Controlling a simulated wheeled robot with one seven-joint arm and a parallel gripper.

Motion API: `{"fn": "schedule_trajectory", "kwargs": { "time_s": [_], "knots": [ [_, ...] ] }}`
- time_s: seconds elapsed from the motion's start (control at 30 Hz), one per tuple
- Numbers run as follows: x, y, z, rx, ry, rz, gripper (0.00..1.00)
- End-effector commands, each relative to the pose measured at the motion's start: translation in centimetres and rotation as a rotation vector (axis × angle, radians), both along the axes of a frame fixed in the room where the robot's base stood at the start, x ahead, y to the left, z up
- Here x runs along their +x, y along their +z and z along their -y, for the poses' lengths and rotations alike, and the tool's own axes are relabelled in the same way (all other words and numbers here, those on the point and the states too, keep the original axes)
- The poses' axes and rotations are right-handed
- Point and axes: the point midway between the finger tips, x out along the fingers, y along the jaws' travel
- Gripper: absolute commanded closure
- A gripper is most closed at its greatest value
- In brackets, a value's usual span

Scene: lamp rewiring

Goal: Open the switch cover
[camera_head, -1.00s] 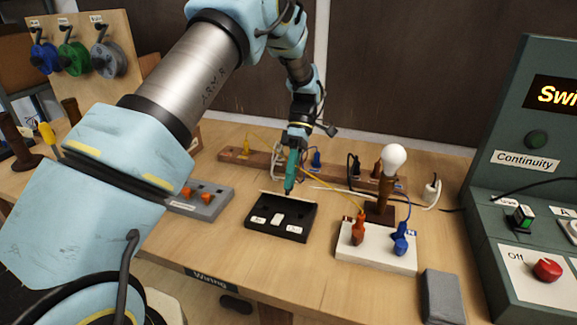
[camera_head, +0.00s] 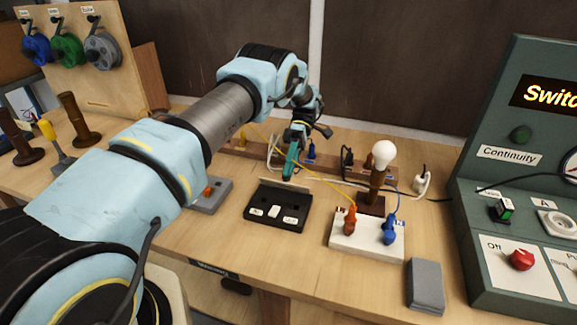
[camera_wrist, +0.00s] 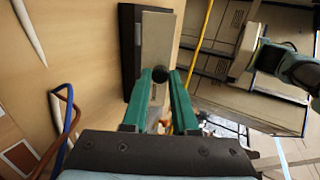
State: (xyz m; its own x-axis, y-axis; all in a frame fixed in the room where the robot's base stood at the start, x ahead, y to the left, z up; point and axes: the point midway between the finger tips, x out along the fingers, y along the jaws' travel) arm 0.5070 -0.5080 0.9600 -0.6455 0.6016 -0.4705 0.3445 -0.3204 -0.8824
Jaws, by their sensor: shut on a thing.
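The black switch box (camera_head: 262,224) stands on the table with small white labelled pieces on its top. Its pale cover shows in the head view as a thin strip (camera_head: 301,191) along the back edge, raised and seen nearly edge-on. In the wrist view the cover (camera_wrist: 157,35) is a beige plate beside the dark box (camera_wrist: 127,50). My gripper (camera_head: 289,177) is at the back of the box. The hinge is hidden.
A white terminal block (camera_head: 365,243) with orange and blue plugs stands right of the box, near a lamp bulb (camera_head: 383,154). A grey block (camera_head: 425,285) lies at the front right. A wooden rail with cables is behind. A grey switch unit (camera_head: 211,197) is left, partly hidden by my arm.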

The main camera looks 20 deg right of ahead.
Motion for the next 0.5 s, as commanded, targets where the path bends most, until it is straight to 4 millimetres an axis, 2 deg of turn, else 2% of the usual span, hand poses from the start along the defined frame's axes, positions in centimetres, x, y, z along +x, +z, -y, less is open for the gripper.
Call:
{"fn": "schedule_trajectory", "kwargs": {
  "time_s": [0.33, 0.37, 0.5],
  "knots": [
    [0.00, -0.04, 0.00, 0.000, 0.001, -0.001, 1.00],
    [0.00, -0.04, 0.00, 0.000, 0.001, -0.001, 0.72],
    [0.01, -0.04, 0.01, 0.000, 0.001, -0.001, 0.57]
  ]
}}
